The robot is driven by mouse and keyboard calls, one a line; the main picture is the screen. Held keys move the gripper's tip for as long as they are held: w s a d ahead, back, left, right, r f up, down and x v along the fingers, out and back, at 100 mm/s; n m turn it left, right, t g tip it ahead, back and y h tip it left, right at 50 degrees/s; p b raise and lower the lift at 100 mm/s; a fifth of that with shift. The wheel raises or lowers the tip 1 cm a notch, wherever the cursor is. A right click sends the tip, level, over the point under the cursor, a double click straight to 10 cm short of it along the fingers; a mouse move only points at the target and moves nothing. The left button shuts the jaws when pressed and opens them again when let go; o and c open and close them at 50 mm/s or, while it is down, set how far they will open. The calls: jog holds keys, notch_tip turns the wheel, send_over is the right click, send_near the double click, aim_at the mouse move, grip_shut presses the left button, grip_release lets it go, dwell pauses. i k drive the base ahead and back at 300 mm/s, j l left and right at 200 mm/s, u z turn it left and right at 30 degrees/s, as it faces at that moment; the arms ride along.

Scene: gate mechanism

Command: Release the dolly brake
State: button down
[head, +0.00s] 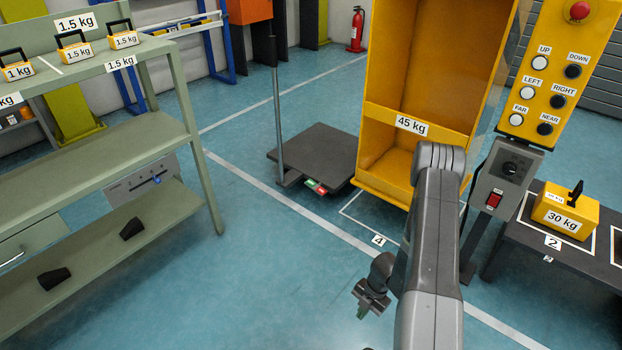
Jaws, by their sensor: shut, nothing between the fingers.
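The dolly (322,152) is a low dark platform with a tall grey handle post (277,110) at its left, standing on the blue floor in the middle of the head view. At its near edge sit two small pedals, a green one (311,184) and a red one (321,190). Their exact positions, up or down, are too small to tell. My gripper (363,311) is shut and empty, pointing down over the floor, nearer than the dolly and apart from it.
A yellow cabinet marked 45 kg (411,125) stands right of the dolly. A control post (502,178) and a table with a 30 kg weight (565,215) are at right. A green shelf (120,150) fills the left. Floor between shelf and my arm is clear.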

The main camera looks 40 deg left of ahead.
aim_at(315, 187)
jog(key=i+j, duration=0.4)
jog(key=j, duration=0.2)
jog(key=i+j, duration=0.4)
jog(key=j, duration=0.2)
jog(key=i+j+u, duration=0.1)
jog(key=i+j, duration=0.3)
jog(key=j, duration=0.2)
jog(key=i+j, duration=0.4)
jog(key=j, duration=0.15)
jog(key=i+j, duration=0.45)
jog(key=j, duration=0.15)
jog(key=k+u, duration=0.05)
